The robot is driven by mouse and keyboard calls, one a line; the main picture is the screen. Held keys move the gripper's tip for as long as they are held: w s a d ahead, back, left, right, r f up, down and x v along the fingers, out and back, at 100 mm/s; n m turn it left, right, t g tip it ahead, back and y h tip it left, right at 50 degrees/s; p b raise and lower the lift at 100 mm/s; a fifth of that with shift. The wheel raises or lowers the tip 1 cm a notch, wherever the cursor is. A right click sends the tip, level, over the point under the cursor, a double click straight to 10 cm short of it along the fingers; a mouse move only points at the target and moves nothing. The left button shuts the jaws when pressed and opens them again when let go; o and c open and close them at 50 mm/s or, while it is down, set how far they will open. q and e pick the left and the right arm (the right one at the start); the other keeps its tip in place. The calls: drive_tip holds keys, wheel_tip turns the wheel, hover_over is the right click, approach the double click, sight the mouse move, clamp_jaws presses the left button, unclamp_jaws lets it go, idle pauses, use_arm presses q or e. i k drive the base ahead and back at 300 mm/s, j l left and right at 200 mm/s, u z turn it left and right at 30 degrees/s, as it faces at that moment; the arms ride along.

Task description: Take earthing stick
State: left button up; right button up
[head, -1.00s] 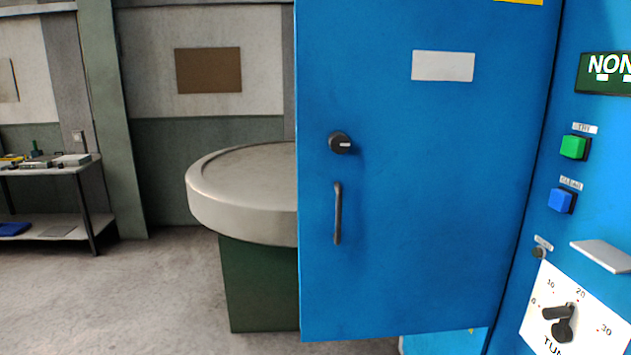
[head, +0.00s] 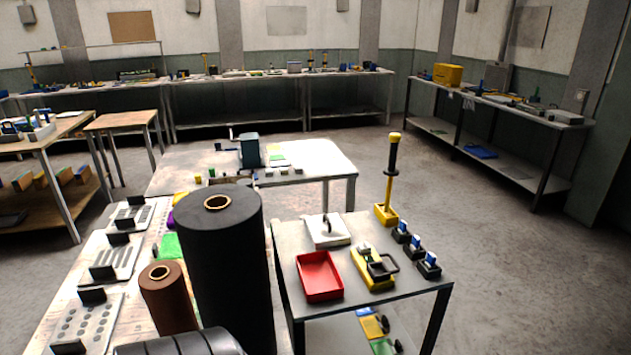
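An upright stick, which looks like the earthing stick (head: 393,156), stands in a small yellow holder (head: 385,215). It has a yellow shaft, a black grip and a yellow top. The holder sits at the far right corner of a small grey metal table (head: 350,310). Nothing touches the stick, and most of its length is in clear view. Neither of my grippers is in view.
On the same table are a red tray (head: 319,277), a yellow device (head: 373,268), a white block (head: 327,230) and small black holders (head: 428,265). A tall black roll (head: 226,265) and brown roll (head: 167,298) stand left. Floor (head: 500,280) right of the table is clear.

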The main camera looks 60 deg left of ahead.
sight(392, 172)
drive_tip(key=u, duration=1.45)
drive_tip(key=i+l+z, duration=0.35)
drive_tip(key=l, duration=0.2)
drive_tip(key=k, duration=0.1)
